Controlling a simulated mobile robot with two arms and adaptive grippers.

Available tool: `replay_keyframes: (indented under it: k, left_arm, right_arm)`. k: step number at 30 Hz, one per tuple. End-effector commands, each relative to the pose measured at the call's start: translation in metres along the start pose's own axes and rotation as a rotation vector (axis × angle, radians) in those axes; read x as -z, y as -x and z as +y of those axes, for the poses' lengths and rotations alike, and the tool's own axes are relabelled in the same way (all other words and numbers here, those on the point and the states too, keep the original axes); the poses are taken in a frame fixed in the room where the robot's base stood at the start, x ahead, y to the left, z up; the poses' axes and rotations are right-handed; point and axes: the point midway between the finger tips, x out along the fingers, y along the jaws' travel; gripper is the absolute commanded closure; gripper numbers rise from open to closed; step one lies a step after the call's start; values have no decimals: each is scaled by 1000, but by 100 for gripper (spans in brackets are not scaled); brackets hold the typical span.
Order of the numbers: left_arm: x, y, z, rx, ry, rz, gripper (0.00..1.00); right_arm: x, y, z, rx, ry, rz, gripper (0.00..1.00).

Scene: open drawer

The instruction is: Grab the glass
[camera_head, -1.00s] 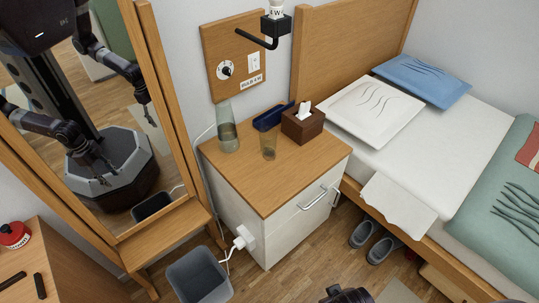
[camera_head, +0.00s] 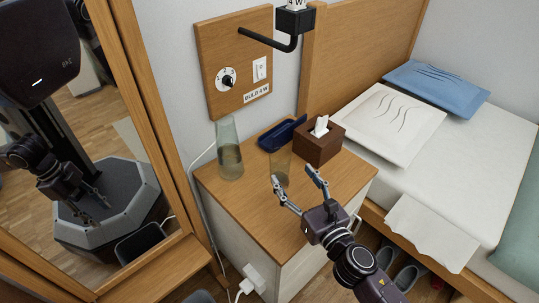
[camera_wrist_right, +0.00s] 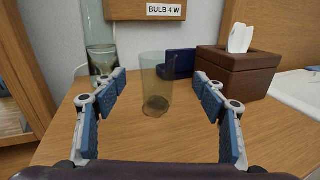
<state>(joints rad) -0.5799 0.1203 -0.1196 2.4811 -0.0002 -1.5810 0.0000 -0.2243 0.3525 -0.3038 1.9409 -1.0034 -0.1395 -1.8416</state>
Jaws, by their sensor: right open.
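In the right wrist view the glass (camera_wrist_right: 156,84) stands just beyond and between the two spread fingers of the gripper (camera_wrist_right: 160,95), apart from both and a little left of centre. My left gripper does not show directly in the head view.
A taller glass vase (camera_head: 229,150) holding liquid stands left of the glass. A dark blue tray (camera_head: 282,134) lies behind it, and a brown tissue box (camera_head: 318,143) stands close on the right. A mirror (camera_head: 95,120) is at left, a bed (camera_head: 450,160) at right.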

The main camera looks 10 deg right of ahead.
Motion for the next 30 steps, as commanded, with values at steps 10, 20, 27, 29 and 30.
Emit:
replay_keyframes:
  k: [10, 20, 27, 29, 30]
  left_arm:
    - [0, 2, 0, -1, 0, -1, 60]
    - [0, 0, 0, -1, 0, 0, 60]
    - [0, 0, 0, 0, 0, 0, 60]
    - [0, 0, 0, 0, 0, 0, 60]
    - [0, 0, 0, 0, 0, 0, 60]
  right_arm:
    - [-1, -30, 4, -20, 47, -5, 35]
    - [-3, -72, 4, -18, 42, -5, 35]
    - [-3, -79, 4, -18, 42, -3, 35]
    - [-3, -79, 4, -18, 42, -3, 35]
    - [-3, -79, 4, -18, 42, -3, 36]
